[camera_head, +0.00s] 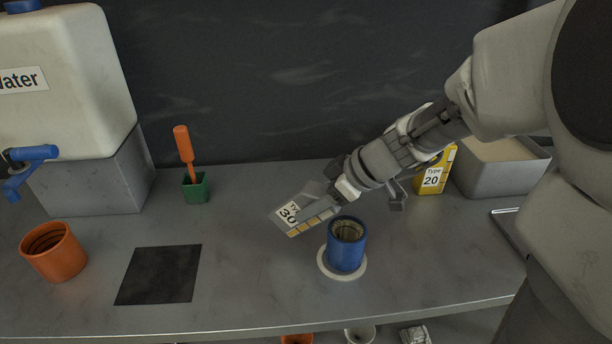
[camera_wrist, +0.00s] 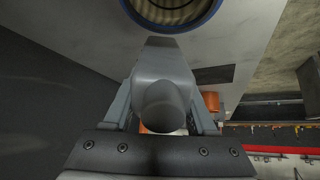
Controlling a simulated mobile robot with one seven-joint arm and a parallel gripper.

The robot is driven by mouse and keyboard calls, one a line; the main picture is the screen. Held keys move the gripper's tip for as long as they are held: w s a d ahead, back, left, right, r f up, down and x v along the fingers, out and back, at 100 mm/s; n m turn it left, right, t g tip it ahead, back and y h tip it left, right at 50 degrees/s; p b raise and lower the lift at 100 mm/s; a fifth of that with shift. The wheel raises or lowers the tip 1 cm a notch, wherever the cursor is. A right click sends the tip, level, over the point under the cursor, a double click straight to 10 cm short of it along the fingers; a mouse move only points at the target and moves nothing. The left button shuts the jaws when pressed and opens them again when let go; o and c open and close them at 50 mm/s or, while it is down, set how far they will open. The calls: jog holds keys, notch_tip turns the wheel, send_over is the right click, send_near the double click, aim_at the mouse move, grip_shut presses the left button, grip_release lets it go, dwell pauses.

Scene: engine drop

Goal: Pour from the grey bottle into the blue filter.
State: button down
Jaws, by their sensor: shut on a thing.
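The grey bottle (camera_head: 275,216), with a white "Type 30" label and a yellow strip, is held strongly tilted above the worktop, up and left of the blue filter. My gripper (camera_head: 328,202) is shut on it. In the wrist view the grey bottle (camera_wrist: 160,65) lies between the fingers of my gripper (camera_wrist: 163,112). The blue filter (camera_head: 346,252) stands upright on a white ring, its pleated open top facing up. Its rim also shows at the top of the wrist view (camera_wrist: 172,27). No liquid stream is visible, and I cannot tell exactly where the bottle's mouth is.
A yellow "Type 20" bottle (camera_head: 433,180) and a grey bin (camera_head: 505,178) stand behind right. An orange cup (camera_head: 54,252), dark mat (camera_head: 158,275), green holder with orange tool (camera_head: 195,188) and water tank (camera_head: 70,90) are left. Bare worktop lies between mat and filter.

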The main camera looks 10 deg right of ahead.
jog(key=shift+f+b, duration=0.2)
jog(key=shift+b, duration=0.6)
jog(key=shift+w+a+r+t+y+b, duration=0.1)
jog(key=shift+r+t+y+b, duration=0.25)
jog(key=shift+b, duration=1.45)
jog(key=shift+w+a+r+t+y+b, duration=0.15)
jog(key=shift+r+y+b, duration=0.25)
jog(key=shift+b, duration=1.4)
dwell(3.6)
